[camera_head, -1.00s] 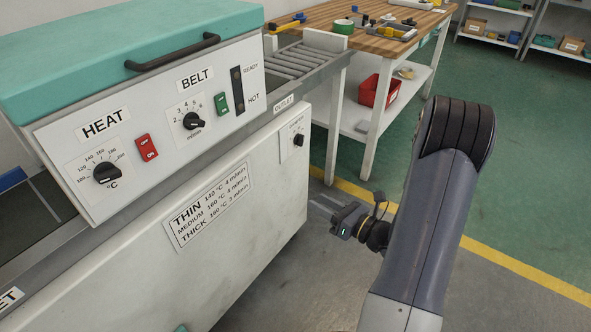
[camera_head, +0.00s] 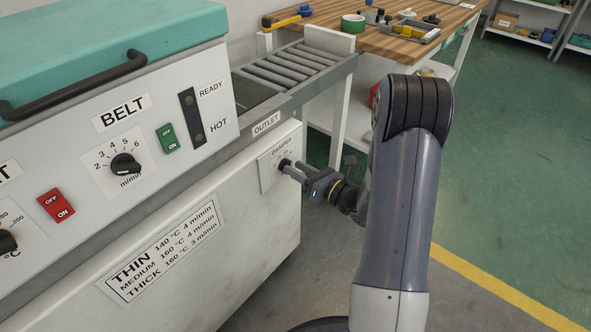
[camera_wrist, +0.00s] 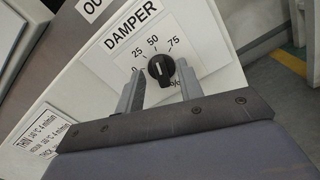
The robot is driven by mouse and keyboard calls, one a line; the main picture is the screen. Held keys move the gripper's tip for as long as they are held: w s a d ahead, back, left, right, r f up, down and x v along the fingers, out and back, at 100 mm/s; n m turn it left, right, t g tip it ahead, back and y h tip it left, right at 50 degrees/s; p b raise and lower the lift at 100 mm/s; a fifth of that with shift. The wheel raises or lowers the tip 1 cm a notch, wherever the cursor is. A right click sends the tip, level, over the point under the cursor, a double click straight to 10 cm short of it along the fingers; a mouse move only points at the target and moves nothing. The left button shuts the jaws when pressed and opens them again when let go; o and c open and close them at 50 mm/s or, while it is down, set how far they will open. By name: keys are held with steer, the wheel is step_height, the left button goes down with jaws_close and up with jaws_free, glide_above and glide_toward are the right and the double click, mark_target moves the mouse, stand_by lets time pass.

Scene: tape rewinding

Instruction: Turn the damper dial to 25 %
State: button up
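The damper dial (camera_wrist: 160,71) is a round black knob on a white plate marked DAMPER, with 0, 25, 50 and 75 in an arc. A short white mark shows on the knob; its exact setting is hard to read. My gripper (camera_wrist: 161,78) is open, with one grey finger on each side of the knob. The right finger is very close to the knob; I cannot tell if it touches. In the head view my gripper (camera_head: 292,170) reaches the plate (camera_head: 267,172) below the OUTLET label, and its fingers partly cover the dial.
The machine's front holds the belt dial (camera_head: 125,164), a green switch (camera_head: 168,138), a red switch (camera_head: 56,205) and a settings label (camera_head: 160,250). A roller outlet (camera_head: 290,68) juts out above my gripper. A wooden workbench (camera_head: 375,38) stands behind. Floor at right is clear.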

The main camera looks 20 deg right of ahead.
steer(key=shift+w+a, duration=0.35)
steer(key=shift+w, duration=0.15)
steer(key=shift+c, duration=0.4)
jaws_close()
